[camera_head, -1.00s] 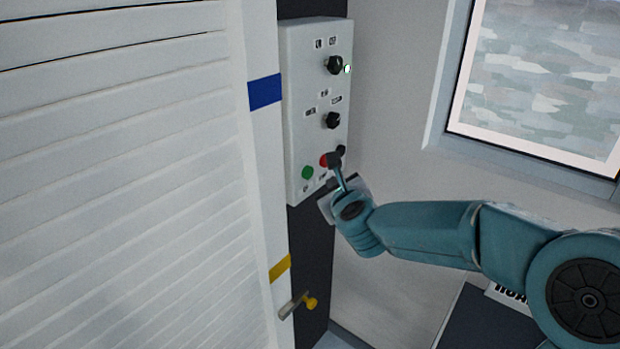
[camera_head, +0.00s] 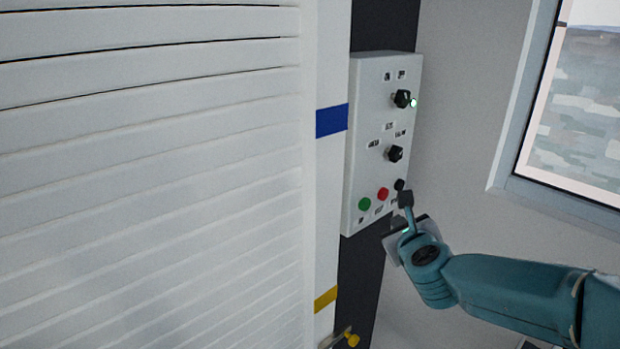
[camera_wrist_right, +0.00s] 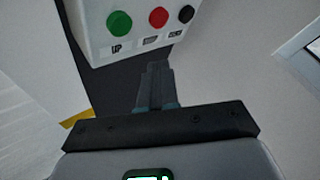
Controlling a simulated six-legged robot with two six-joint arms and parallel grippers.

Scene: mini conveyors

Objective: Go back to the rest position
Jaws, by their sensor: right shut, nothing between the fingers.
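My right gripper (camera_head: 404,198) is shut and empty, in front of the lower right corner of a white control panel (camera_head: 372,130) in the head view. Its fingertips overlap the area by the black button (camera_head: 399,184); I cannot tell from this view whether they touch. In the right wrist view the closed fingers (camera_wrist_right: 154,72) point up at the panel's lower edge, apart from the green button (camera_wrist_right: 119,23), the red button (camera_wrist_right: 158,17) and the black button (camera_wrist_right: 185,13). My left gripper is not in view.
A white slatted shutter (camera_head: 150,170) fills the left, with a white post carrying blue (camera_head: 331,120) and yellow (camera_head: 326,298) bands. A window (camera_head: 570,110) is at right.

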